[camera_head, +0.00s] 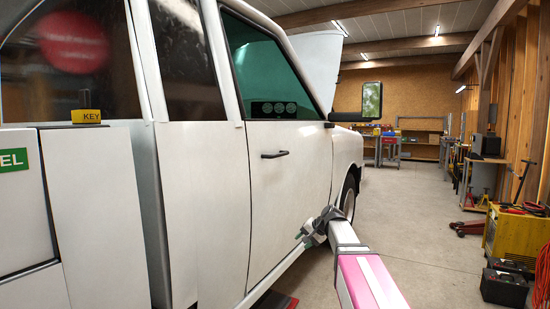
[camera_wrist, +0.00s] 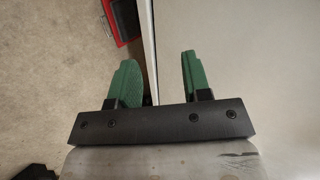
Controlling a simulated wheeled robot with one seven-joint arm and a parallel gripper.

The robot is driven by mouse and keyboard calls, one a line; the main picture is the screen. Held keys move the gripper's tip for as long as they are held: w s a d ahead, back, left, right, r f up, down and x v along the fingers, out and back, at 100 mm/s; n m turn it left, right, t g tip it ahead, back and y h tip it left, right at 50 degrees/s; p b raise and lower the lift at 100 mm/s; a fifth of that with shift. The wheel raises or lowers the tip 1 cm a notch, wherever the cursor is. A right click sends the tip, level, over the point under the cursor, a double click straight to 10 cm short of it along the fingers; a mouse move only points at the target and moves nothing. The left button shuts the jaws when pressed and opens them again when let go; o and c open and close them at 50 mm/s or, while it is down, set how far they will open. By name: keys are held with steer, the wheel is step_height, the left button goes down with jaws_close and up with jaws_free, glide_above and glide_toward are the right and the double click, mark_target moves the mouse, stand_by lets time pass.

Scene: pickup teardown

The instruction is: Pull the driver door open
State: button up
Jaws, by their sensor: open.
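The white driver door (camera_head: 285,195) of the pickup fills the middle of the head view and looks flush with the body. Its dark handle (camera_head: 275,155) sits high on the panel, below the green-tinted window. My gripper (camera_head: 302,237) is low beside the lower front part of the door, below the handle and to its right. In the wrist view, my gripper's green fingers (camera_wrist: 157,60) are spread apart with nothing held between them. A pale panel edge (camera_wrist: 149,40) runs up between them. The handle does not show there, and I cannot tell whether a finger touches the panel.
Open concrete floor (camera_head: 400,215) lies right of the truck. A yellow machine (camera_head: 505,235) and a black case (camera_head: 504,286) stand at the far right. A dark mirror (camera_head: 350,117) juts out ahead of the door. A red object (camera_wrist: 125,22) lies on the floor in the wrist view.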

steer(key=w+a+r+m+t+y, duration=0.15)
steer(key=w+r, duration=0.25)
steer(key=r, duration=0.6)
steer(key=w+a+r+y, duration=0.15)
steer(key=w+r, duration=0.25)
steer(key=r, duration=0.5)
steer(key=t+y, duration=0.1)
steer(key=y, duration=0.3)
glide_toward(280, 155)
steer(key=a, duration=0.2)
steer(key=x, duration=1)
steer(key=shift+w+a+f, duration=0.1)
steer(key=shift+w+f, duration=0.2)
steer(key=shift+w, duration=0.25)
